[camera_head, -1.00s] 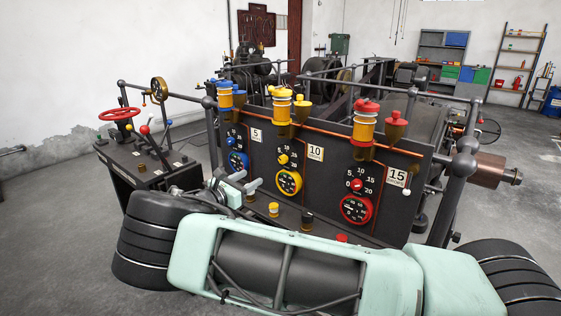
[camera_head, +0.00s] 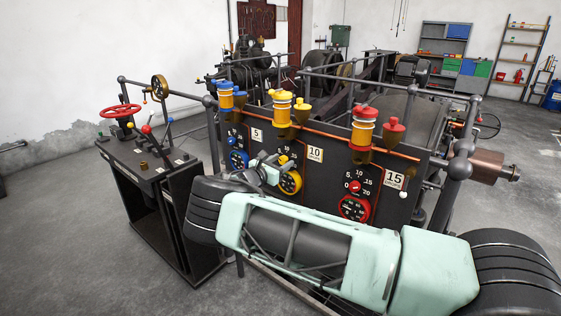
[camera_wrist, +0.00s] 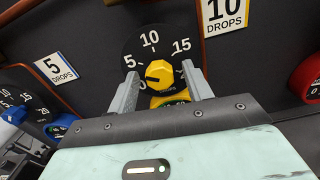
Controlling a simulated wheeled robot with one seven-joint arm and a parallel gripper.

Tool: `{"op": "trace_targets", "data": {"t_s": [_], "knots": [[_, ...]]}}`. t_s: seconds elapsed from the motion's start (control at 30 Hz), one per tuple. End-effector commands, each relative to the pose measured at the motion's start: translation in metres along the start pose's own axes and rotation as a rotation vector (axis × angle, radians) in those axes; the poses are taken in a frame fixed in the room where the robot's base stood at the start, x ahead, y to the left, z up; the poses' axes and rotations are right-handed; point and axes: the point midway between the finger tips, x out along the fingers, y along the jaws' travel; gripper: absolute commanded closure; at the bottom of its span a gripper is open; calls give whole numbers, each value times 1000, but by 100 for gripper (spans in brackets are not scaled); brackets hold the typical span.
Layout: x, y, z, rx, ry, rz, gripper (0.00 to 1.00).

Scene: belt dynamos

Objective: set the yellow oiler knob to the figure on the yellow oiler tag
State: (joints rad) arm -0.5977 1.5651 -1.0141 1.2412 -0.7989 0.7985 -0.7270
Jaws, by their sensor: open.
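A yellow-rimmed gauge (camera_head: 291,182) is just below the knob, partly behind my gripper. The blue gauge (camera_head: 238,159) is to the left and the red knob (camera_head: 355,186) to the right. Yellow oiler cups (camera_head: 282,107) stand above on the panel's top.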

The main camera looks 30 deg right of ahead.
Motion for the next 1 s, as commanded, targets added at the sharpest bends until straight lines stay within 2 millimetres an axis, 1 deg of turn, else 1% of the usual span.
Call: {"op": "trace_targets", "data": {"t_s": [0.23,0.27,0.3,0.37,0.4,0.77,1.0], "knots": [[1,0,0,0,0,1,50],[1,0,0,0,0,1,55],[1,0,0,0,0,1,66],[1,0,0,0,0,1,83],[1,0,0,0,0,0,94],[0,0,-2,36,0,0,94],[0,0,-5,170,0,1,94]]}}
